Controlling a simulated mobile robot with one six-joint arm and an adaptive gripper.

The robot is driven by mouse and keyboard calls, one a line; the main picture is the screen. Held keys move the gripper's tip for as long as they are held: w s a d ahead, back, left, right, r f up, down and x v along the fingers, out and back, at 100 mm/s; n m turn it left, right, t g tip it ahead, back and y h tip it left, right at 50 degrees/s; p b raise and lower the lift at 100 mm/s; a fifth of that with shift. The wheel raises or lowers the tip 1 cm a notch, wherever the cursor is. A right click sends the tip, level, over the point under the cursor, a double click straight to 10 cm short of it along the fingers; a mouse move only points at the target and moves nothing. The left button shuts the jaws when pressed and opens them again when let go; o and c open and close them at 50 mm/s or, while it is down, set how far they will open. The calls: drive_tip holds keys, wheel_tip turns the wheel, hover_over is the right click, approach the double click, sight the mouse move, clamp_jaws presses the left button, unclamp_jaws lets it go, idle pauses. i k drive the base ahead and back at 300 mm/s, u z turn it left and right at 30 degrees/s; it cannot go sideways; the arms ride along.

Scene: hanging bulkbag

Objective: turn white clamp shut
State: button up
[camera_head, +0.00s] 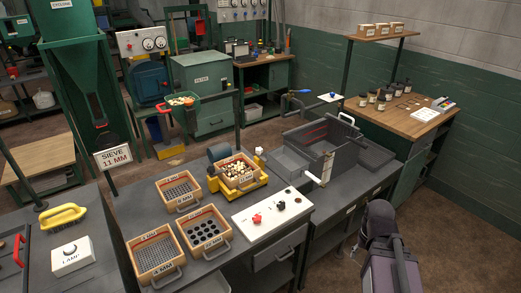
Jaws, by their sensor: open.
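A dark grey open-topped box (318,142) stands on the bench right of centre. A part of my own arm shows at the lower right, in front of the bench and apart from the box. My gripper and its fingers do not show.
A white panel (272,212) with red and black knobs lies left of the box. A yellow sieve shaker (242,186) and several wooden sieve trays are further left. A wooden-topped bench (400,112) with jars stands behind right. Brown floor (440,225) is clear at right.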

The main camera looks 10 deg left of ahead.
sight(259, 151)
drive_tip(key=u, duration=0.05)
drive_tip(key=i, duration=1)
drive_tip(key=z, duration=0.05)
